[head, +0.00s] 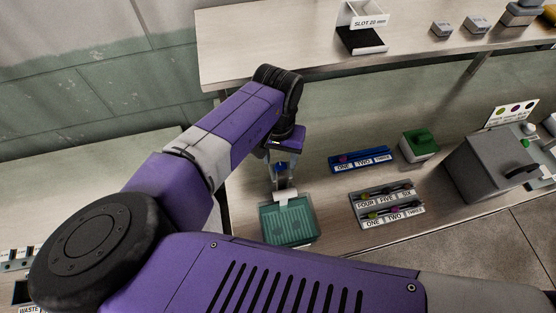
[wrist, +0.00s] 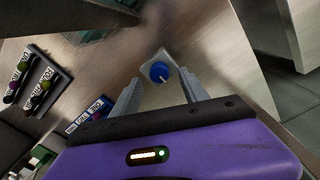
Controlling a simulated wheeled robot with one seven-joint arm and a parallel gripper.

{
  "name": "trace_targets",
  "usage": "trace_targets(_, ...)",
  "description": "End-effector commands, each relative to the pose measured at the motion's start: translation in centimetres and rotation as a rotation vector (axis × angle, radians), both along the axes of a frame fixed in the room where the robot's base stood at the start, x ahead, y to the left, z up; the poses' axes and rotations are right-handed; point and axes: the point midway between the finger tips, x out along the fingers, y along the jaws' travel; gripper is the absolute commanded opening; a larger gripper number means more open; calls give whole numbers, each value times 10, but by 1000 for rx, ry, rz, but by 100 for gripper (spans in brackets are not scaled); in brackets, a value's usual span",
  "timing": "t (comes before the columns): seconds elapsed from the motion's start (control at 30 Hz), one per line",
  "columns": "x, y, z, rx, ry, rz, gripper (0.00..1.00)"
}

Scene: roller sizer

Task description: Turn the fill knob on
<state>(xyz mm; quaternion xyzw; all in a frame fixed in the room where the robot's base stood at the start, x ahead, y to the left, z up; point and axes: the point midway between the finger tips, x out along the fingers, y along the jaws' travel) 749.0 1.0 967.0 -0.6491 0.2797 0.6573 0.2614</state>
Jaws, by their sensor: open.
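A round blue knob (wrist: 160,72) with a white pointer mark sits on a pale plate (wrist: 157,60) in the wrist view. I take it for the fill knob; no label on it is readable. My gripper (wrist: 160,78) is open, with one grey finger on each side of the knob in the picture. I cannot tell whether the fingers touch it. In the head view my gripper (head: 282,172) hangs just behind the teal bin, and a bit of blue (head: 281,166) shows by it. The rest of the knob is hidden there.
A teal bin (head: 288,224) stands in front of my gripper. To its right are a blue labelled rack (head: 361,170), a grey labelled tray (head: 386,219), a green-topped box (head: 420,141) and a grey machine (head: 490,165). A shelf (head: 290,35) runs above the bench.

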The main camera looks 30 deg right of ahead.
Motion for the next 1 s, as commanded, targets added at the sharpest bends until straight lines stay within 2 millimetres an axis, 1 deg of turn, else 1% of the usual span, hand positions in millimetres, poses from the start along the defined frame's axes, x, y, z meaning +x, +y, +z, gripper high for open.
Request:
trace_targets(0.1,-1,-1,-16,0,1,0,52)
trace_targets(0.23,-1,0,-27,1,1,1,52)
trace_targets(0.37,-1,-1,-32,0,0,0,52)
trace_targets(0.57,-1,-1,-32,-1,-1,0,52)
trace_targets(0.6,-1,-1,-32,-1,-1,0,48)
trace_targets(0.67,-1,-1,-32,-1,-1,0,36)
trace_targets(0.7,-1,-1,-32,-1,-1,0,29)
trace_targets(0.83,-1,-1,-32,-1,-1,0,3)
trace_targets(0.87,-1,-1,-32,0,-1,0,0)
trace_targets(1.0,-1,-1,-32,-1,-1,-2,0)
